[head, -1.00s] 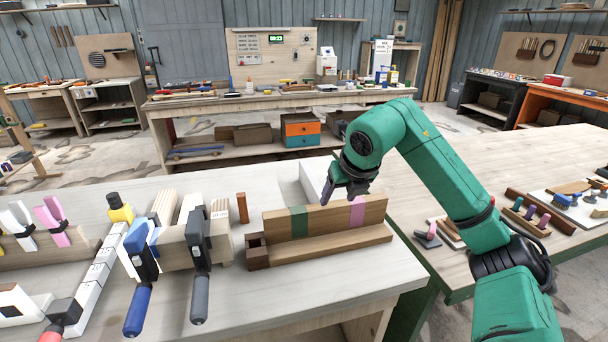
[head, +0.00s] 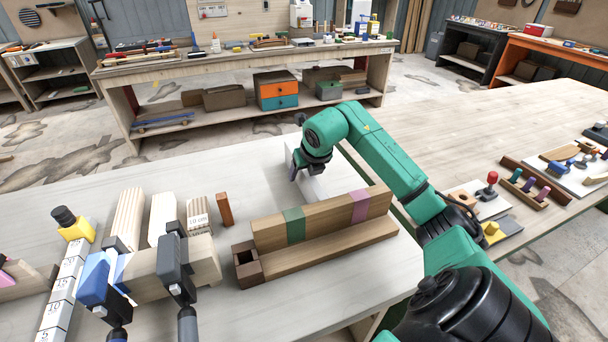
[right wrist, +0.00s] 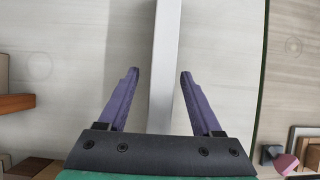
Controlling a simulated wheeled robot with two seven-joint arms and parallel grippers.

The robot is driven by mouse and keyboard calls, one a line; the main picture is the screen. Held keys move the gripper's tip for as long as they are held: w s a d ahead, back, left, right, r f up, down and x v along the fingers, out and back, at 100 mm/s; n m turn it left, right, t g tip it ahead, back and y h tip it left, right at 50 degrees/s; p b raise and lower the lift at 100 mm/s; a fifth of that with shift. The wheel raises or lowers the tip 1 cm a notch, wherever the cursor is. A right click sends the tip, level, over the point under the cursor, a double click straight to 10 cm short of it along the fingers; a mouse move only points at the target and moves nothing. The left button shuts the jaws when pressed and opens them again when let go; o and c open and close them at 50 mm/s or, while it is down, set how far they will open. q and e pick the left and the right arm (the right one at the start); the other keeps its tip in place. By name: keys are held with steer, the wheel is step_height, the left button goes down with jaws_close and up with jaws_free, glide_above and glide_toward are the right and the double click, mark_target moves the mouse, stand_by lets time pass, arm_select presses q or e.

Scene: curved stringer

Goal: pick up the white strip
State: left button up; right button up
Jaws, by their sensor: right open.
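The white strip (head: 314,188) stands on the pale bench behind the wooden fence in the head view, partly hidden by my right gripper and the fence. In the right wrist view the strip (right wrist: 165,60) runs lengthwise up the picture, passing between the fingers. My right gripper (head: 296,174) is at the strip's far part in the head view. Its purple fingers (right wrist: 160,74) are open in the right wrist view, one on each side of the strip with gaps between. My left gripper is not in view.
The wooden fence (head: 330,218) with green and pink bands stands in front of the strip. Clamps (head: 176,262) and wood blocks (head: 199,212) occupy the left of the bench. A small brown block (head: 224,209) stands nearby. Bare bench (head: 265,190) lies left of the strip.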

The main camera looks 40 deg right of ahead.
mark_target(303, 178)
steer(key=p+x, duration=0.1)
steer(key=x, duration=0.1)
steer(key=shift+w+d+f, duration=0.1)
steer(key=shift+w+f, duration=0.05)
steer(key=shift+f, duration=0.15)
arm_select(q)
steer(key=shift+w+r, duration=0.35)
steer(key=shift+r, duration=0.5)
arm_select(e)
steer(key=shift+w+d+f, duration=0.1)
steer(key=shift+w+f, duration=0.1)
steer(key=shift+f, duration=0.25)
jaws_close()
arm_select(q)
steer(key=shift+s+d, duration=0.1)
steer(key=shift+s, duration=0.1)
arm_select(e)
steer(key=shift+r, duration=0.1)
